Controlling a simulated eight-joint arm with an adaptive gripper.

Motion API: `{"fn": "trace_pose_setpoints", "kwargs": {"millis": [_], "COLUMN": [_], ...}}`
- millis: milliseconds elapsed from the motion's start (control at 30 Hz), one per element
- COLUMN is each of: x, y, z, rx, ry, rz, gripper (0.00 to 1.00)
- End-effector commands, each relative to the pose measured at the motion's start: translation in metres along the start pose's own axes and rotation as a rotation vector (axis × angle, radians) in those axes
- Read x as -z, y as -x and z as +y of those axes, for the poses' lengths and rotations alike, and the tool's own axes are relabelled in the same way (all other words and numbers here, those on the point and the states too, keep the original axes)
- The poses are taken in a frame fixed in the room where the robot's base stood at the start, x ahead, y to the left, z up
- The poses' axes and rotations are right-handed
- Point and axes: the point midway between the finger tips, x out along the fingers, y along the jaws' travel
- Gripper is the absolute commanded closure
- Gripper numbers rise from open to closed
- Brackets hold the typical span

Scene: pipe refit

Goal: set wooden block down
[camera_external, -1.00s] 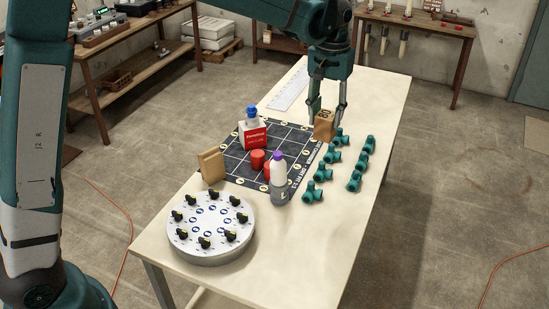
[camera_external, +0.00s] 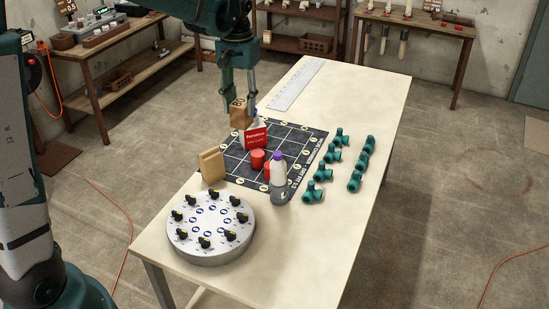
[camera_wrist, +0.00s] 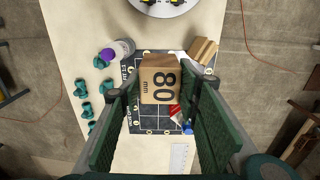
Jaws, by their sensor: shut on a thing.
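My gripper (camera_external: 240,105) is shut on the wooden block (camera_external: 238,112), a pale brown cube. In the wrist view the block (camera_wrist: 160,80) shows "80 mm" on the face toward the camera, between the two dark green fingers. In the external view it is held in the air over the far left edge of the dark gridded mat (camera_external: 294,140), near the red-and-white box (camera_external: 257,137). The box is partly behind or below the block; whether they touch I cannot tell. A blue-topped item beside the box shows in the wrist view (camera_wrist: 188,128) but is hidden in the external view.
Red cylinders (camera_external: 258,159), a purple-capped bottle (camera_external: 278,175) and another wooden block (camera_external: 211,166) stand on or by the mat. Several green pipe fittings (camera_external: 355,181) line the right. A round white dial plate (camera_external: 210,228) is in front. A ruler (camera_external: 297,85) lies at the back; nearby table is clear.

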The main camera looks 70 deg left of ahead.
Motion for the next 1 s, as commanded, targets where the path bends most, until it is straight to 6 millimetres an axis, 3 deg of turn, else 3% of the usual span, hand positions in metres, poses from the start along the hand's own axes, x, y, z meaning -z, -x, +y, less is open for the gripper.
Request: {"fn": "trace_pose_setpoints", "kwargs": {"millis": [133,467,800,1000], "x": [-0.008,-0.007,-0.006,-0.007], "y": [-0.001,-0.052,-0.131,-0.165], "z": [-0.021,-0.018,-0.018,-0.018], "rx": [0.0,0.0,0.0,0.0], "ry": [0.009,0.006,0.006,0.006], "rz": [0.0,0.0,0.0,0.0], "gripper": [0.81,0.81,0.81,0.81]}}
